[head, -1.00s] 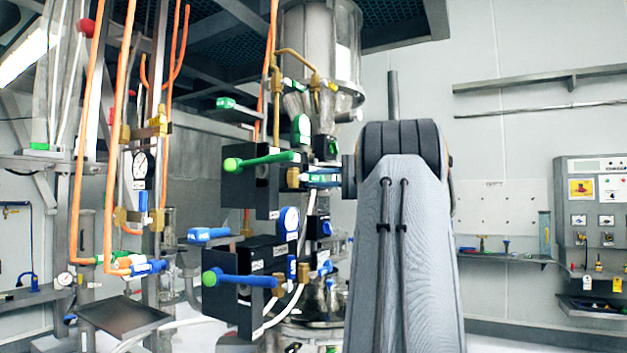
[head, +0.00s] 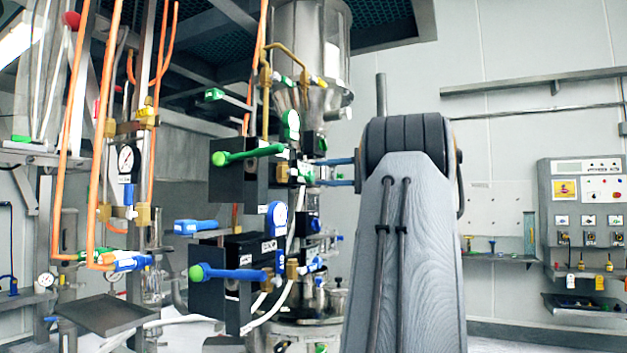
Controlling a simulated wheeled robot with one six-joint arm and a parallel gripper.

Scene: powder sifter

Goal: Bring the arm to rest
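My grey arm link with two dark cables stands upright in front of the camera, right of the middle in the head view. Its dark, ribbed joint is at the top. My gripper (head: 335,172) shows partly at the left side of this joint, as two narrow blue bars pointing left with a gap between them. Nothing shows between the bars. The rest of the gripper is hidden behind the arm. The bars overlap the crowded valves in the picture; I cannot tell whether they touch anything there.
Left of the gripper are a green-handled valve (head: 248,153) and a blue-handled valve (head: 230,273). A steel and glass sifter column (head: 308,50) stands behind them. Orange pipes (head: 75,130) and a dark tray (head: 107,314) are further left. A control panel (head: 588,205) stands at the right wall.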

